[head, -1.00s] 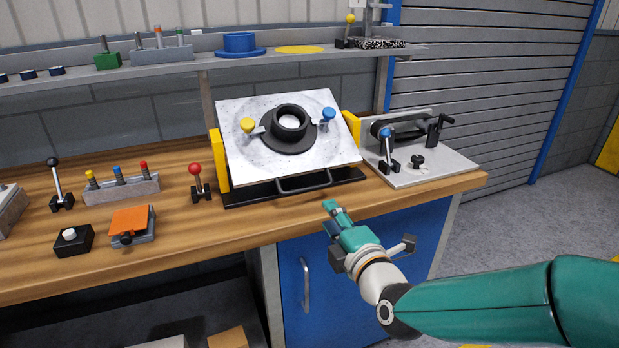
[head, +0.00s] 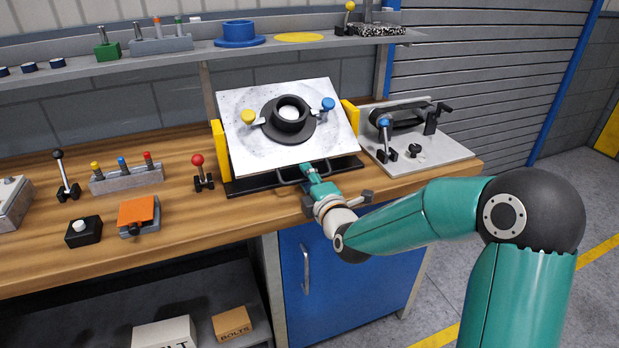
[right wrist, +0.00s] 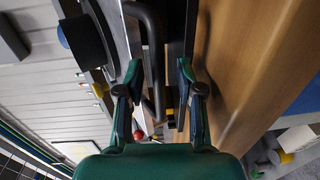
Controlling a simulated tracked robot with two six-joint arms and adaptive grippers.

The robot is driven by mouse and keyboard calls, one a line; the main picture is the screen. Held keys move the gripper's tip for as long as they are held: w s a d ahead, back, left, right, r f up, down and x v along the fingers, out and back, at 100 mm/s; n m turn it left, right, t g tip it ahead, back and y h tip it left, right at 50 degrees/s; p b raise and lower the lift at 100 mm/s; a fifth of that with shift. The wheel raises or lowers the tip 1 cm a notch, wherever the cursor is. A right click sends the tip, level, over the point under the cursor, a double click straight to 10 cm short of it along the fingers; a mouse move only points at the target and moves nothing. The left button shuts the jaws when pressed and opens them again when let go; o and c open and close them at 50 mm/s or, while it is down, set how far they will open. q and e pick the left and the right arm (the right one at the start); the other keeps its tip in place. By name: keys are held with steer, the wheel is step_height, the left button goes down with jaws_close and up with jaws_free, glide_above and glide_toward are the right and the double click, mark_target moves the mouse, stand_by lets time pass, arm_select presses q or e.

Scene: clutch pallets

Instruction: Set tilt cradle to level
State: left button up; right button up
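The tilt cradle has a pale speckled plate (head: 245,148) between yellow side supports (head: 219,155), on a black base. The plate is tilted, its front edge low and facing me. A black ring fitting (head: 290,115) sits on it between a yellow knob (head: 248,117) and a blue knob (head: 328,104). A black bar handle (head: 288,182) is at the plate's lower front. My right gripper (head: 306,169) is at the handle's right part. In the right wrist view its fingers (right wrist: 158,80) are apart, with the handle bar (right wrist: 156,45) between them; contact is unclear. My left gripper is out of view.
A red-knobbed lever (head: 200,172) stands left of the cradle. A grey fixture plate with a blue-knobbed lever (head: 385,135) is close on the right. An orange-topped device (head: 137,211) and a black button box (head: 83,232) lie on the left bench. A shelf (head: 200,54) runs above.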

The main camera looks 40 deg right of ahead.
steer(key=shift+c, duration=0.2)
jaws_close()
